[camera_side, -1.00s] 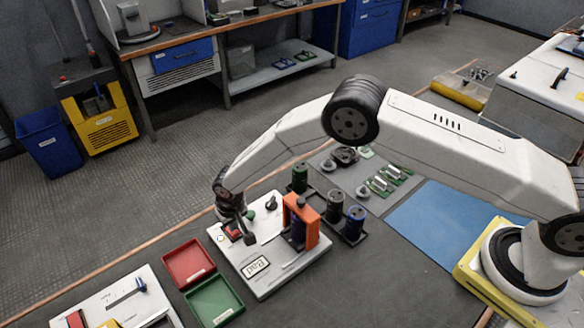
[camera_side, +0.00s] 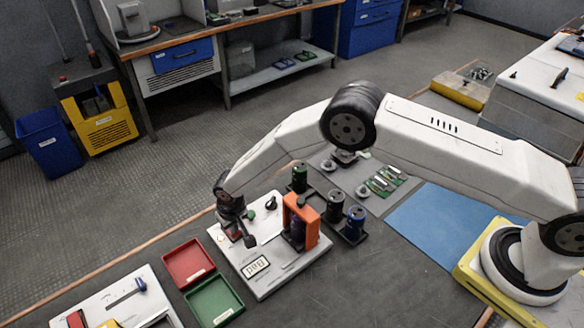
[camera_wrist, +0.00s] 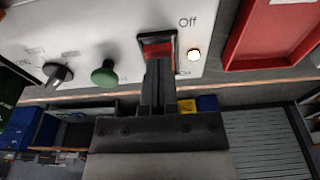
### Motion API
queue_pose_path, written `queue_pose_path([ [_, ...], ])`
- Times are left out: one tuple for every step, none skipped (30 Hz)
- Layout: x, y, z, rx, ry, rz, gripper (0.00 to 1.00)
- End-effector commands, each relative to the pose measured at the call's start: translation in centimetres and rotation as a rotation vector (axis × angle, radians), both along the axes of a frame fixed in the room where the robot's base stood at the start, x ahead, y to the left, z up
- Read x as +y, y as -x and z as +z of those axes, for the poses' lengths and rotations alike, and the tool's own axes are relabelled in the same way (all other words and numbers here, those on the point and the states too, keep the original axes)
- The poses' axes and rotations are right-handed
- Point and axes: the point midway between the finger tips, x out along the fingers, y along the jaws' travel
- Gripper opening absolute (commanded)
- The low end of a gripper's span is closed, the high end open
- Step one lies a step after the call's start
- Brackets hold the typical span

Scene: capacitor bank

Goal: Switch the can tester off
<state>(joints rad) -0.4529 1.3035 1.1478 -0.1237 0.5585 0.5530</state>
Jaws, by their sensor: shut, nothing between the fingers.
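The can tester (camera_side: 270,281) is a white box with an orange frame (camera_side: 301,220) around a dark can, and a display (camera_side: 256,266) reading "Bad". In the wrist view, its red rocker switch (camera_wrist: 158,49) sits in a black surround, with "Off" printed at the upper end and "On" at the lower end. A small lamp (camera_wrist: 193,56) beside it glows warm white. My gripper (camera_wrist: 158,75) is shut and empty, its tips at the lower, "On" end of the switch. The fingers hide that end, so I cannot tell whether they touch it.
A green button (camera_wrist: 105,73) and a black knob (camera_wrist: 58,76) are left of the switch in the wrist view. A red tray (camera_side: 190,263) and a green tray (camera_side: 214,300) lie left of the tester. Several cans, including a blue one (camera_side: 355,222), stand to its right.

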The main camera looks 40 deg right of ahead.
Motion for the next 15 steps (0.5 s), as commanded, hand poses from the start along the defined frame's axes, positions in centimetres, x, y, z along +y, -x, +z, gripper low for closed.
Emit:
queue_pose_path([
  [0.0, 0.0, -0.07, 0.0, 0.0, 0.0, 0.0],
  [0.0, 0.0, -0.11, 0.0, 0.0, 0.0, 0.0],
  [0.0, 0.0, -0.15, 0.0, 0.0, 0.0, 0.0],
  [0.0, 0.0, -0.18, 0.0, 0.0, 0.0, 0.0],
  [0.0, 0.0, -0.22, 0.0, 0.0, 0.0, 0.0],
  [0.0, 0.0, -0.26, 0.0, 0.0, 0.0, 0.0],
  [0.0, 0.0, -0.3, 0.0, 0.0, 0.0, 0.0],
  [0.0, 0.01, -0.34, 0.0, 0.0, 0.0, 0.0],
  [0.0, 0.0, -0.37, 0.0, 0.0, 0.0, 0.0],
  [-0.01, 0.01, -0.41, 0.0, 0.0, 0.0, 0.0],
  [-0.01, 0.01, -0.45, 0.0, 0.0, 0.0, 0.0],
  [-0.01, 0.02, -0.49, 0.0, 0.0, 0.0, 0.0],
  [-0.01, 0.01, -0.53, 0.0, 0.0, 0.0, 0.0],
  [-0.01, 0.02, -0.56, 0.0, 0.0, 0.0, 0.0],
  [-0.01, 0.02, -0.6, 0.0, 0.0, 0.0, 0.0],
])
